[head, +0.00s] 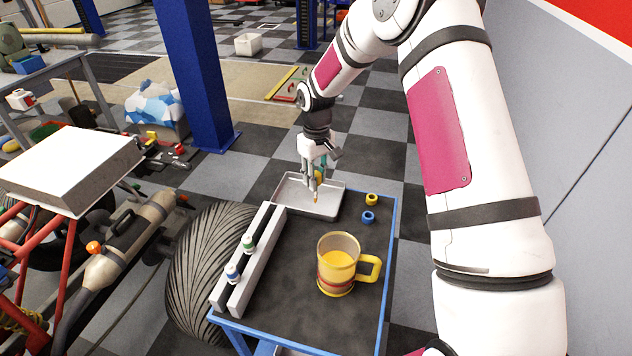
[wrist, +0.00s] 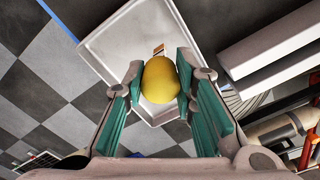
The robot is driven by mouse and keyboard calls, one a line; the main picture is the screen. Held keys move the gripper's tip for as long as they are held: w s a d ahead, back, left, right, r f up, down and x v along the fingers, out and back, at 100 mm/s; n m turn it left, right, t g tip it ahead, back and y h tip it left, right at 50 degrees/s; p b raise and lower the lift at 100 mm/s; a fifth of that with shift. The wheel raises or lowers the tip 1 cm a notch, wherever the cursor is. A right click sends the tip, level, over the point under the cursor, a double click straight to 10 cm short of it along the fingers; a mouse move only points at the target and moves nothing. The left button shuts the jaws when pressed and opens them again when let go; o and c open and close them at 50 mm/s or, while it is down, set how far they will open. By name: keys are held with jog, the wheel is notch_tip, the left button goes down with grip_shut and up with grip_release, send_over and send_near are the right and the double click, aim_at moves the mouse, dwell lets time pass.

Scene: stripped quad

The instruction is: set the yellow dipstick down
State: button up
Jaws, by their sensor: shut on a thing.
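The yellow dipstick (wrist: 160,82) shows in the wrist view as a rounded yellow handle between my teal finger pads. My gripper (head: 317,178) is shut on this handle. In the head view only a bit of yellow shows between the fingers, with a thin tip pointing down below them. The gripper is over the white tray (head: 332,213) at the far end of the cart top. The tray also shows behind the handle in the wrist view (wrist: 108,48). I cannot tell whether the dipstick's tip touches the tray floor.
On the dark cart top (head: 290,310), a grey slotted rack (head: 262,262) holds a blue-capped and a green-capped piece. A yellow mug (head: 337,270) stands near the front right. A tyre (head: 200,262) stands left.

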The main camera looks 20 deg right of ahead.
jog(key=shift+f, duration=1)
jog(key=shift+f, duration=0.15)
jog(key=o, duration=1)
jog(key=shift+o, duration=0.2)
